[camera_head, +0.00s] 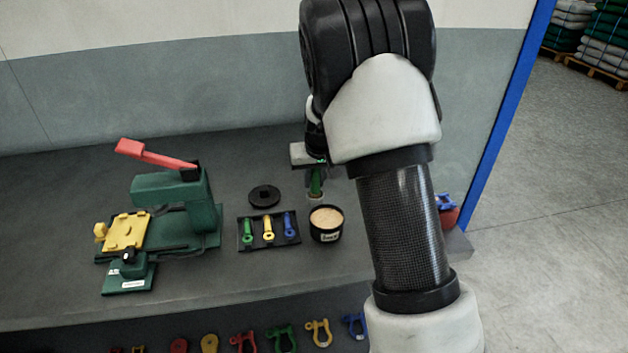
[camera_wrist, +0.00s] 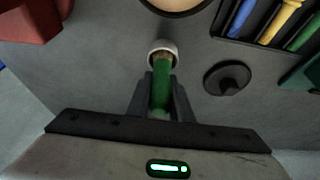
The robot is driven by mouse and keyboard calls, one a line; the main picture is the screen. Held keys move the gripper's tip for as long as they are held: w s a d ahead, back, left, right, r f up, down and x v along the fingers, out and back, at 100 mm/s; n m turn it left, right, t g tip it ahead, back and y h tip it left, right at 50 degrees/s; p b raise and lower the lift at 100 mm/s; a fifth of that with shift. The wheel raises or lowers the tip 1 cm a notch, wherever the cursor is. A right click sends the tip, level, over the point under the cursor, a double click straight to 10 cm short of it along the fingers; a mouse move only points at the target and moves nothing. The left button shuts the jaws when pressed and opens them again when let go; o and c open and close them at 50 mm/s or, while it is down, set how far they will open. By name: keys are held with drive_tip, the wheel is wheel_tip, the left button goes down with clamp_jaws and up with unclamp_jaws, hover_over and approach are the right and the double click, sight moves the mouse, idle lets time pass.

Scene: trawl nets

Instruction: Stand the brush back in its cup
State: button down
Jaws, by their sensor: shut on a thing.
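The brush has a green handle (camera_wrist: 161,88) and shows upright in the head view (camera_head: 316,181). My gripper (camera_wrist: 160,100) is shut on the handle; in the head view it is partly hidden behind my arm. The cup is a small white-rimmed round holder (camera_wrist: 174,47) on the bench. In the head view the brush's lower end meets the small pale cup (camera_head: 316,196). In the wrist view the brush's tan end lies over or within the cup's opening; I cannot tell how deep it sits.
A black tub with cream contents (camera_head: 326,222) stands just in front of the cup. A black disc (camera_head: 264,195) and a black tray of coloured tools (camera_head: 242,246) lie to the left. A green press (camera_head: 175,205) with a red lever stands farther left. A red bin (camera_head: 449,216) is at right.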

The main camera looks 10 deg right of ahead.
drive_tip(key=shift+f, duration=0.2)
drive_tip(key=c, duration=1.6)
unclamp_jaws()
drive_tip(key=shift+r, duration=0.1)
